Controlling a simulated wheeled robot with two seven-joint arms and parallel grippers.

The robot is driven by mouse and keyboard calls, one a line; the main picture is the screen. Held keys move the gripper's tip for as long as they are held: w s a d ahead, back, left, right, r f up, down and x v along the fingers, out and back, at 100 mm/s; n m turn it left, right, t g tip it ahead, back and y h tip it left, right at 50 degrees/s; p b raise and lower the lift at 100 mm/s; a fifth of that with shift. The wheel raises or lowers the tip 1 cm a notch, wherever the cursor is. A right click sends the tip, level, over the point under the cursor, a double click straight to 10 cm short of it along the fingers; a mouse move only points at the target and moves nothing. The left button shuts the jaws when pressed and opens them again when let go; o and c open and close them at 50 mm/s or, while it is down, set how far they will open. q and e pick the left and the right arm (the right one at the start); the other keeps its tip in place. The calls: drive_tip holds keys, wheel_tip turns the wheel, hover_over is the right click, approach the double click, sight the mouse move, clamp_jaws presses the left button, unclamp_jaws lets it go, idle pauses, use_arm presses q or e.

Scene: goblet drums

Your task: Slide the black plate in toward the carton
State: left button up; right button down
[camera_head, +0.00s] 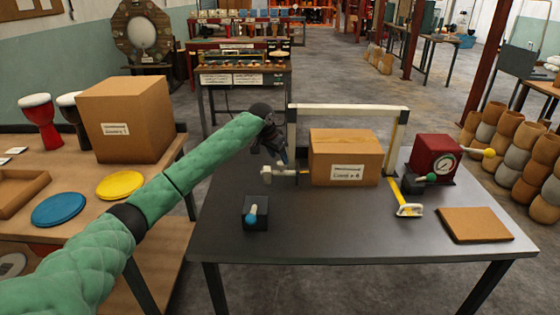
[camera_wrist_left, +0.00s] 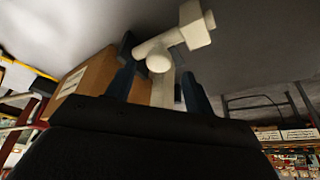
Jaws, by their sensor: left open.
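A brown carton (camera_head: 345,158) with a white label sits on the dark table under a white frame; it also shows at the left of the left wrist view (camera_wrist_left: 88,75). A white handle-like fitting (camera_head: 266,174) with a thin rod lies at the carton's left side. My left gripper (camera_head: 281,155) is open, just above and behind this fitting, left of the carton. In the left wrist view the white fitting (camera_wrist_left: 190,28) shows near and between the two dark fingers; contact cannot be told. My right gripper is not in view.
A black box with a blue knob (camera_head: 254,213) stands at the table's (camera_head: 330,240) front left. Right of the carton are a yellow strip with a white end (camera_head: 409,210), a red gauge box (camera_head: 433,157) and a brown board (camera_head: 476,225). The front middle is clear.

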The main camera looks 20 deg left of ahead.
sight(281, 163)
use_arm(q)
drive_tip(key=shift+x, duration=0.95)
drive_tip(key=shift+w+d+f, duration=0.15)
drive_tip(key=shift+w+f, duration=0.1)
drive_tip(key=shift+f, duration=0.3)
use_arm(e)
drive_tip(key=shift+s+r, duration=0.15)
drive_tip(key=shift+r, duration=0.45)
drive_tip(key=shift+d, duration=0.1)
